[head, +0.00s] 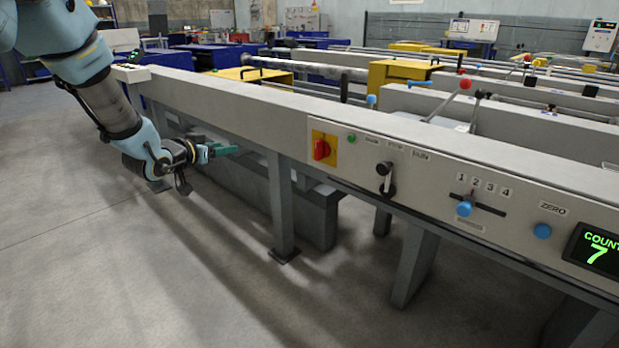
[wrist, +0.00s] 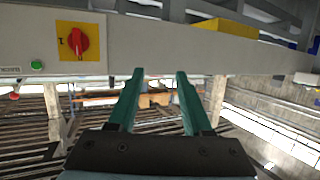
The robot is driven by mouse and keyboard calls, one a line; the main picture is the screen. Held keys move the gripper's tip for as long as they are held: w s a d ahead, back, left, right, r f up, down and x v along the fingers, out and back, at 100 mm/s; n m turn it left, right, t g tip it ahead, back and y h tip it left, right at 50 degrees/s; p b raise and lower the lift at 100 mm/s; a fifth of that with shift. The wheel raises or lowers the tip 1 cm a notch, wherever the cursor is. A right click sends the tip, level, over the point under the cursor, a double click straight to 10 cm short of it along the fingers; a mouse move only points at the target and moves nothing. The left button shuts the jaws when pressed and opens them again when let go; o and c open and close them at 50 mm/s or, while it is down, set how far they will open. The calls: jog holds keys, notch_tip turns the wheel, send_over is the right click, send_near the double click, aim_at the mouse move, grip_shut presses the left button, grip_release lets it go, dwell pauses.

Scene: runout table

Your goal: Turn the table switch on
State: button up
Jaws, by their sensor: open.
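The table switch is a red rotary knob (head: 321,149) on a yellow square plate (head: 331,139), set in the front face of the long grey runout table (head: 240,105). In the wrist view the red knob (wrist: 78,41) is at the upper left on its yellow plate (wrist: 66,55). My gripper (head: 237,149) is left of the switch in the head view, apart from it and in front of the table. In the wrist view my gripper's two green fingers (wrist: 159,72) are spread, with nothing between them.
Right of the switch on the panel are a green button (head: 351,139), a black lever (head: 385,178), a blue slider knob (head: 464,209), a blue ZERO button (head: 542,231) and a display (head: 598,250) reading COUNT 7. Table legs (head: 281,210) stand below. The floor in front is clear.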

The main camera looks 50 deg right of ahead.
aim_at(316, 150)
jog(key=s+d+f+m+g+h+b, duration=0.2)
jog(key=s+d+g, duration=0.1)
jog(key=s+d, duration=0.25)
jog(key=s+d+f+m+g+h+b, duration=0.1)
jog(key=s+d+f+m+g+h, duration=0.15)
jog(key=s+d, duration=0.35)
jog(key=shift+n, duration=0.25)
jog(key=d, duration=0.3)
jog(key=s+d, duration=0.1)
jog(key=d, duration=0.2)
jog(key=d+b, duration=0.1)
jog(key=d, duration=0.3)
jog(key=shift+s, duration=0.25)
grip_shut()
